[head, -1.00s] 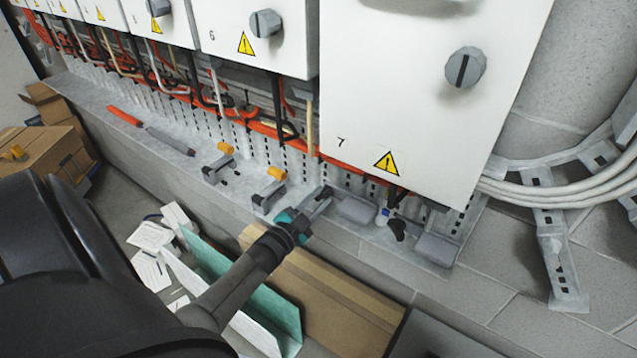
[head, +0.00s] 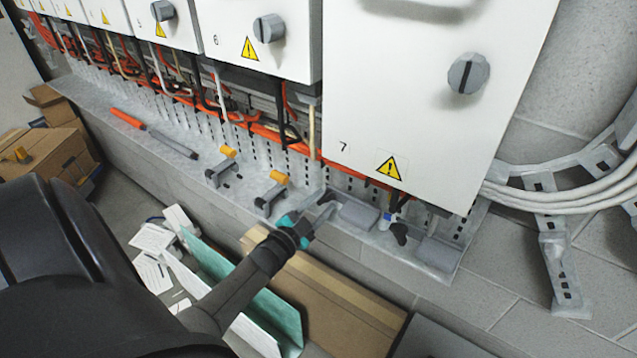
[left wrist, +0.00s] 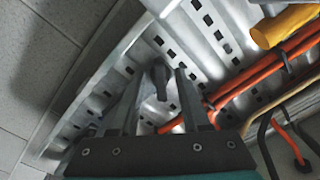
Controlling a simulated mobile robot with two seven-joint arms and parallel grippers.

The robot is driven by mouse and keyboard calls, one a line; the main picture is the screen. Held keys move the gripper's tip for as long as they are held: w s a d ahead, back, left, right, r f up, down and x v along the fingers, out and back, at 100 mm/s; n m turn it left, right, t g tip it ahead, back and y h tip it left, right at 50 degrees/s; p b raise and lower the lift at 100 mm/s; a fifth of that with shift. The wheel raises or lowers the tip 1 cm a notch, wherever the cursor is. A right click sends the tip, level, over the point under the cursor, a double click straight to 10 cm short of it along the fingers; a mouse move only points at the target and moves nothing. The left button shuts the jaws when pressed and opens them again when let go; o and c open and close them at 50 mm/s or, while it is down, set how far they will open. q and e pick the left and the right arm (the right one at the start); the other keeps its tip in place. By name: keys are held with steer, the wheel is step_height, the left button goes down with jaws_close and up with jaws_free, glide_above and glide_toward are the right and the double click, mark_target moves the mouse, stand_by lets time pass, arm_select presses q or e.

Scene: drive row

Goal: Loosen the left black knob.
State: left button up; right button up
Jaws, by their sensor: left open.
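My left gripper (head: 322,214) reaches in to the edge of the grey metal ledge (head: 185,148), below the cabinet marked 7. It is open, with its two fingers apart. In the left wrist view a dark knob (left wrist: 158,78) shows between the fingertips of the left gripper (left wrist: 159,92). I cannot tell whether the fingers touch it. In the head view this knob is hard to make out behind the fingers. Another black knob (head: 400,233) stands further right on the ledge, clear of the gripper. My right gripper is not in view.
Two clamps with orange ends, one at the left (head: 227,152) and one nearer (head: 279,177), stand left of the gripper. Orange cables (left wrist: 262,85) run behind. A white cabinet (head: 420,90) overhangs the ledge. Cardboard (head: 330,300) and a green folder (head: 270,300) lie below.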

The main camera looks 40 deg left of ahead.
arm_select(q)
steer(key=s+d+p, duration=0.1)
steer(key=s, duration=1.4)
steer(key=shift+d+p, duration=0.35)
steer(key=shift+f, duration=0.1)
steer(key=s+d+f+n+g+b, duration=0.1)
steer(key=s+d+f+g, duration=0.2)
steer(key=f, duration=0.6)
steer(key=s+d+f+n+g+b, duration=0.1)
steer(key=s+d+f+n+g, duration=0.15)
steer(key=f, duration=0.55)
steer(key=s+d+f+g+b, duration=0.1)
steer(key=s+d+f+g, duration=0.25)
steer(key=f, duration=0.55)
steer(key=s+d+f+g+h+b, duration=0.1)
steer(key=s+d+f+g, duration=0.3)
steer(key=s, duration=0.5)
steer(key=s+d+f+g+b, duration=0.1)
steer(key=s+d+f+g, duration=0.3)
steer(key=s+f, duration=0.4)
steer(key=shift+s+d+n+h, duration=0.4)
steer(key=shift+s+d, duration=0.1)
steer(key=shift+d, duration=0.1)
